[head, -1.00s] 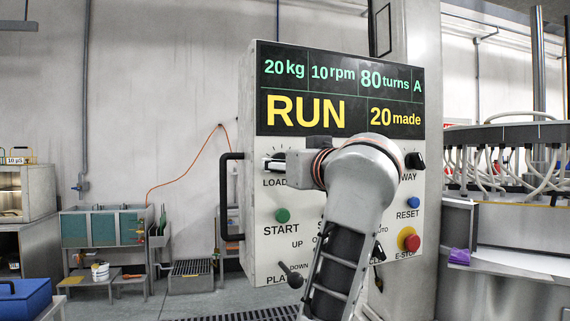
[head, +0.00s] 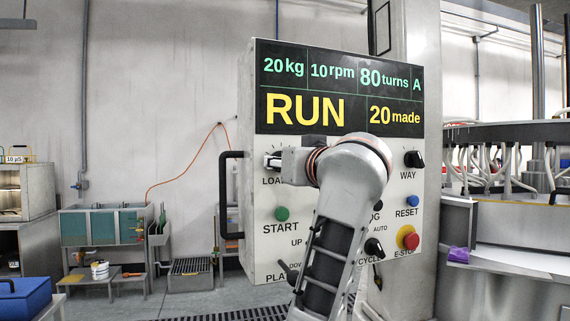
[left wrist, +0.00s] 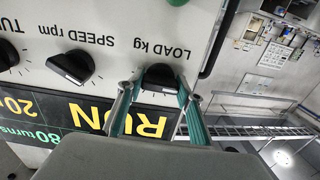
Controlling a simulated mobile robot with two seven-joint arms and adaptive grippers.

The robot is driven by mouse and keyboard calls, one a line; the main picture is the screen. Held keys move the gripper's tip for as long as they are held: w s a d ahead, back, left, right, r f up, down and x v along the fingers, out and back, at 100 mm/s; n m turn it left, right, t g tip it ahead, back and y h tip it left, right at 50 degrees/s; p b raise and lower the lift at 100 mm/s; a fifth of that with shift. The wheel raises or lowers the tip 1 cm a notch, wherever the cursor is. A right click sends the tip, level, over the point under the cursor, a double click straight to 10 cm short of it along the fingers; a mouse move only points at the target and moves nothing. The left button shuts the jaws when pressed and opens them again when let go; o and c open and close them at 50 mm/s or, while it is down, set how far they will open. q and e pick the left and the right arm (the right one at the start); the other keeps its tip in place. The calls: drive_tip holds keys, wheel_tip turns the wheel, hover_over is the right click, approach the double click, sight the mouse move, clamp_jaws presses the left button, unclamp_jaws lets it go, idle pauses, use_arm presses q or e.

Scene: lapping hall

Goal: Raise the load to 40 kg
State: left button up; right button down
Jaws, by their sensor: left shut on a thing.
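The control panel (head: 262,258) faces me in the head view. Its display (head: 340,90) reads 20 kg, 10 rpm, 80 turns, A, RUN and 20 made. The black LOAD kg knob (left wrist: 160,76) shows in the left wrist view between the two fingers of my left gripper (left wrist: 158,98). The gripper is shut on this knob. In the head view my left gripper (head: 274,162) is at the panel's upper left, just above the partly covered LOAD label. My arm hides the middle of the panel. My right gripper is not in view.
The black SPEED rpm knob (left wrist: 70,67) is beside the LOAD knob. A green START button (head: 282,214), blue RESET button (head: 412,201), red E-stop (head: 408,238) and WAY knob (head: 414,159) are on the panel. A black handle (head: 226,196) juts from its left edge.

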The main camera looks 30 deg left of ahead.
use_arm(q)
drive_tip(key=m+b, duration=0.1)
drive_tip(key=m, duration=1)
idle(0.3)
drive_tip(key=shift+m, duration=0.3)
